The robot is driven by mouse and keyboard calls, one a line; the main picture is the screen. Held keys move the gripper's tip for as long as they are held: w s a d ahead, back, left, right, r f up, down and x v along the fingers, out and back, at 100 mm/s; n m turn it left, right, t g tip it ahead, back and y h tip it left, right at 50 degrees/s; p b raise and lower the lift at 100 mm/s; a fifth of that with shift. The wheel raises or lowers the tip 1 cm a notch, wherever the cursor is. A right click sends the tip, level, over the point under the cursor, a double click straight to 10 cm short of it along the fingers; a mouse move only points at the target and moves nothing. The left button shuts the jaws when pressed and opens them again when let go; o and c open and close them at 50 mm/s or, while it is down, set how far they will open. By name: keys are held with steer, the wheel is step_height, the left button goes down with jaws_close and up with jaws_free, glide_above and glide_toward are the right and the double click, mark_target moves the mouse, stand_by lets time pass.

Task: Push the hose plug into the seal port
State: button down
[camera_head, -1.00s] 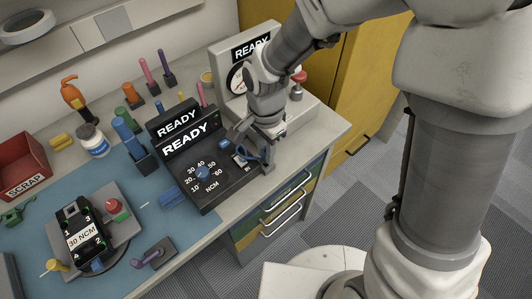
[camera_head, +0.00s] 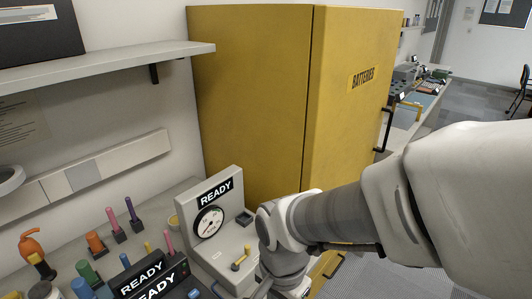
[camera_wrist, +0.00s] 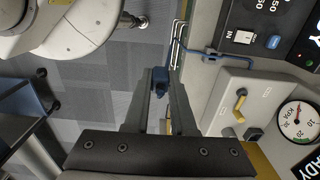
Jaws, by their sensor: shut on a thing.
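My gripper (camera_wrist: 160,92) is shut on a small dark blue piece, which looks like the hose plug (camera_wrist: 160,76), held between the fingertips in the wrist view. The plug hangs over open floor beside the bench edge. In the head view the gripper end is at the bottom edge, largely hidden by my wrist. The pale gauge station (camera_head: 228,207) with a READY sign stands on the bench, left of my arm. It also shows at the right of the wrist view (camera_wrist: 213,98), apart from the plug. Its seal port is not clear to make out.
The station carries a yellow lever (camera_wrist: 240,103), a dial gauge (camera_wrist: 292,122) and a small dark fitting (camera_wrist: 253,133). A thin blue hose-like line (camera_wrist: 205,54) bends over the bench edge. A yellow battery cabinet (camera_head: 250,90) stands behind. Coloured handles stand at left.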

steer(key=shift+r, duration=0.1)
stand_by(0.3)
steer(key=shift+r+p, duration=1.35)
steer(key=shift+r, duration=0.1)
